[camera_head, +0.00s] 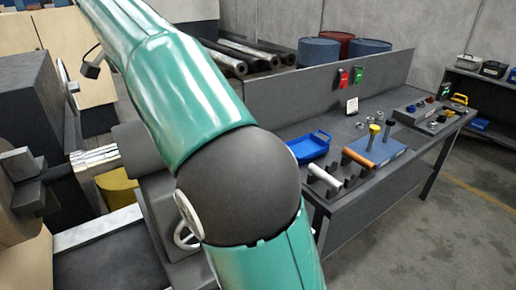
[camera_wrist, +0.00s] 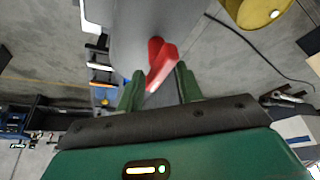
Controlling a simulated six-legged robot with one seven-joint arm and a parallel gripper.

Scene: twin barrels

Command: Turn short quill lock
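A short red lever (camera_wrist: 160,62), which looks like the quill lock, sticks out from a rounded grey body (camera_wrist: 140,28) in the wrist view. My gripper (camera_wrist: 160,88) is open, with its two green fingers spread apart. The lever's lower end shows in the gap between the fingertips, nearer the left finger. I cannot tell whether it touches that finger. In the head view my green arm covers the middle, and neither my gripper nor the red lever can be seen. A pale handwheel (camera_head: 187,222) on the grey machine shows partly behind my arm.
A workbench (camera_head: 345,215) with a blue tray (camera_head: 309,148) and several tools stands to the right. Machine parts crowd the left side. Blue and red barrels (camera_head: 318,51) stand at the back. In the wrist view, a yellow rounded object (camera_wrist: 258,12) and a dark cable are at upper right.

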